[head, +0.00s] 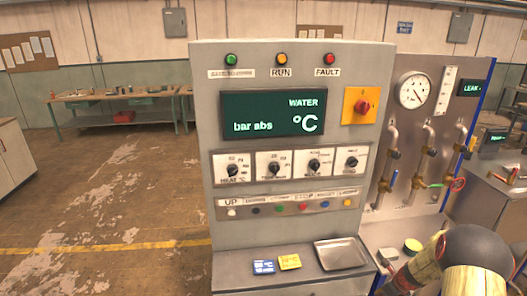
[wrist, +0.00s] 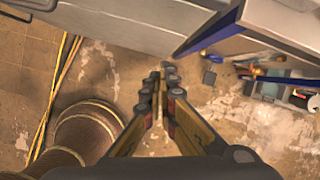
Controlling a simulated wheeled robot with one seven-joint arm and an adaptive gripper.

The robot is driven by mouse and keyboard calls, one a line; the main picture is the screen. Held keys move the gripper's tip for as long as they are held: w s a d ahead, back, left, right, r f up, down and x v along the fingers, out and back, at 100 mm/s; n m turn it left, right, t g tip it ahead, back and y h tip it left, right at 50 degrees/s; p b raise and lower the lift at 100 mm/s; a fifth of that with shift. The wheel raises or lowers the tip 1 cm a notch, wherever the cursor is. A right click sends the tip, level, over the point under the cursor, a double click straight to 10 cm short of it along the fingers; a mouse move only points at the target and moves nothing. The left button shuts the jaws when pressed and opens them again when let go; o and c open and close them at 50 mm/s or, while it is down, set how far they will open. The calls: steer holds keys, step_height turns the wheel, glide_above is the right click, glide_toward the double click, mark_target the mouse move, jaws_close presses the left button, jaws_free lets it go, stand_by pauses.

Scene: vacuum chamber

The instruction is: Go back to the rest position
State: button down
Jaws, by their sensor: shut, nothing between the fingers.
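My gripper (wrist: 158,95) shows in the wrist view, pointing down over the worn floor. Its two fingers meet at the tips and hold nothing. In the head view part of my arm shows at the lower right, in front of the pipe panel; the fingers are not visible there. The control cabinet (head: 204,150) stands upright in the middle of the head view. It has a dark display (head: 274,113), a red rotary switch (head: 362,106) on a yellow plate, several knobs and a row of small buttons.
A metal tray (head: 340,255), a blue card (head: 263,267) and a yellow card (head: 289,262) lie on the cabinet's ledge. Right of it are pipes with valves and a gauge (head: 414,91). A workbench (head: 120,99) stands far left. The floor (head: 110,190) at left is clear.

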steer(key=s+a+f+n+g+y, duration=0.1)
steer(key=s+a+n, duration=0.3)
steer(key=s+n, duration=0.1)
steer(key=s+a+r+n+t+h+b, duration=0.1)
steer(key=s+a+r+n+b, duration=0.3)
steer(key=s+a+r+n, duration=0.8)
steer(key=s+a+r+n+t+b, duration=0.1)
steer(key=s+a+r+n+b, duration=0.3)
steer(key=s+a+r+n, duration=0.8)
steer(key=shift+s+a+r+n+t+h+b, duration=0.4)
steer(key=shift+s+r+n, duration=0.9)
steer(key=shift+r, duration=2.9)
steer(key=shift+s, duration=0.15)
